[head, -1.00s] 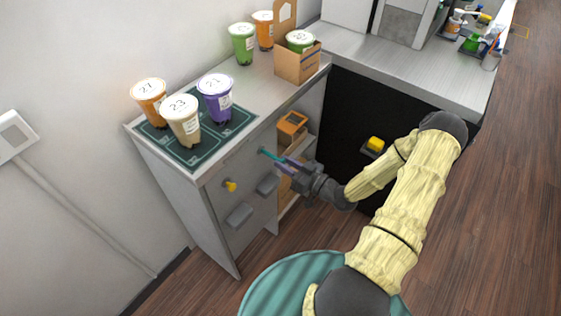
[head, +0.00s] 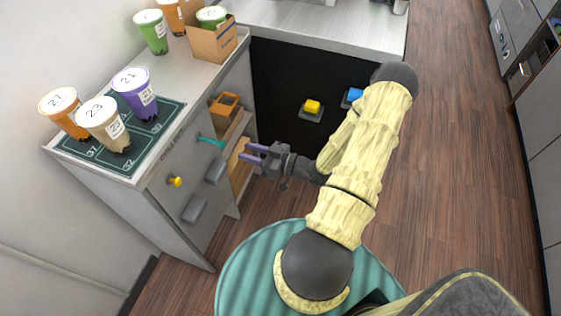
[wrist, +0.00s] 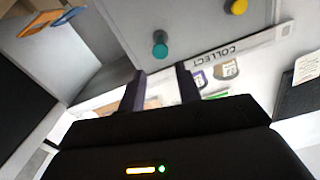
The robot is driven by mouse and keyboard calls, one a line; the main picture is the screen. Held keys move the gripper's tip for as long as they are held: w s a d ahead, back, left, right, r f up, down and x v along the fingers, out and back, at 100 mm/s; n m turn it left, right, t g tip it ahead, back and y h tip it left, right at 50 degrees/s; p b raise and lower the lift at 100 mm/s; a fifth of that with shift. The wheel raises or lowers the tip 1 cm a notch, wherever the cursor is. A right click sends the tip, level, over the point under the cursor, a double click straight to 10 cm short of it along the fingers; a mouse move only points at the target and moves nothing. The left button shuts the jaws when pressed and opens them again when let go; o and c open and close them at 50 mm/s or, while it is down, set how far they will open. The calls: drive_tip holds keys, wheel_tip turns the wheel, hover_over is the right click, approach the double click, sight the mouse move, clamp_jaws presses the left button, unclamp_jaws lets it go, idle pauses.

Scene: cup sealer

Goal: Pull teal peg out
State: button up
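The teal peg (head: 211,141) sticks out of the grey front panel of the cabinet, to the right of a yellow peg (head: 175,181). In the wrist view the teal peg (wrist: 160,45) shows its round end facing me, beyond the fingertips. My gripper (head: 246,152) is open, with its two purple fingers apart and nothing between them. It stands off to the right of the teal peg with a gap, and the fingers point toward it. In the wrist view my gripper (wrist: 160,70) shows an empty space between its fingers.
Grey blocks (head: 194,208) project from the panel below the pegs. Numbered cups stand on a dark green mat (head: 78,150) on the cabinet top. An open shelf with an orange crate (head: 224,104) lies beside the panel. A yellow button (head: 312,106) is on the black front.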

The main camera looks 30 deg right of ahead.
drive_tip(key=b+v, duration=0.1)
drive_tip(key=v, duration=0.9)
drive_tip(key=shift+w, duration=0.1)
drive_tip(key=w+r+g+h+p, duration=0.5)
drive_tip(key=w+r+g+h, duration=0.1)
drive_tip(key=w+g+h, duration=0.25)
drive_tip(key=s+a+r+m+g+h+p, duration=0.1)
drive_tip(key=s+a+r+m, duration=0.1)
drive_tip(key=s+a+r, duration=0.3)
drive_tip(key=s+a+r+m+g+h+p, duration=0.1)
drive_tip(key=s+a+r+m+g+p, duration=0.1)
drive_tip(key=s+a+r, duration=0.3)
drive_tip(key=a+r+m, duration=0.1)
drive_tip(key=a+r, duration=0.3)
drive_tip(key=r, duration=0.1)
drive_tip(key=shift+r, duration=0.3)
drive_tip(key=shift+a+g, duration=0.1)
drive_tip(key=shift+g, duration=0.15)
